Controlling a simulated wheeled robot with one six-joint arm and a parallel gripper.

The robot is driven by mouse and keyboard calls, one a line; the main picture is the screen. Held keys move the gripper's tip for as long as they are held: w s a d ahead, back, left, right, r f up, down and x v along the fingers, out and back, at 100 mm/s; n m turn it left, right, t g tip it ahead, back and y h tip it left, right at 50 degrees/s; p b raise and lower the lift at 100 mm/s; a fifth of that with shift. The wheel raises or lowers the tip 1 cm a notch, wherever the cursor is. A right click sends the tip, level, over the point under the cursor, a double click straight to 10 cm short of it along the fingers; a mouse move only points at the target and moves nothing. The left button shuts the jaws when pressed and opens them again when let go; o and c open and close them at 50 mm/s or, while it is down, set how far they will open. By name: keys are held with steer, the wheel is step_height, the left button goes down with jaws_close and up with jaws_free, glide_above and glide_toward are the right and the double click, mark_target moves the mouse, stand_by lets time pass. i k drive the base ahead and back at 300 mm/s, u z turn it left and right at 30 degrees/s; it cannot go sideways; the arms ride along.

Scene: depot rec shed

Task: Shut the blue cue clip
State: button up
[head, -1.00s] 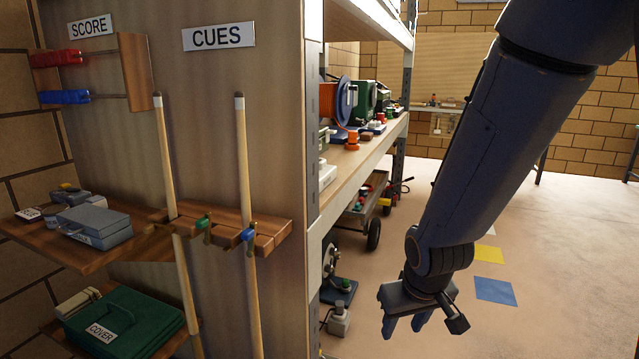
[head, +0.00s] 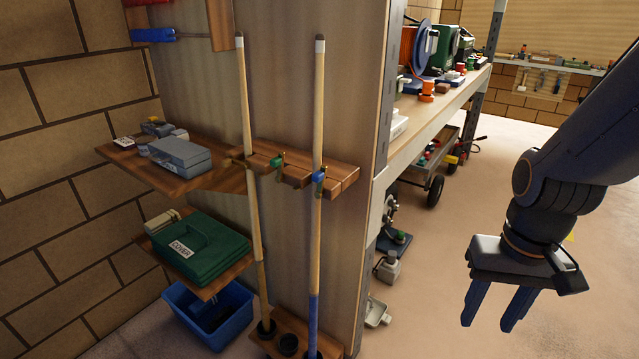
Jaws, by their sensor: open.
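The blue cue clip (head: 319,178) is on the front of the wooden cue rack (head: 343,176), at the right-hand cue (head: 319,110). The cue stands upright in the rack at the clip, with its blue butt in the floor-level holder. The clip is small here, and I cannot tell whether its arm is open or shut. A green clip (head: 276,163) is to its left, with no cue at it. My gripper (head: 490,322) is open and empty, fingers pointing down. It is well to the right of the rack, apart from the clip.
A second cue (head: 247,110) stands at the rack's left end. A shelf with a grey case (head: 180,155), a green cover case (head: 203,250) and a blue crate (head: 208,315) are at left. The metal shelving (head: 440,112) stands between the panel and my arm. Open floor lies below my gripper.

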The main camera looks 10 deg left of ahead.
mark_target(318, 178)
steer(key=u, duration=1.3)
steer(key=k, duration=0.6)
steer(key=z, duration=0.25)
steer(key=i, duration=0.5)
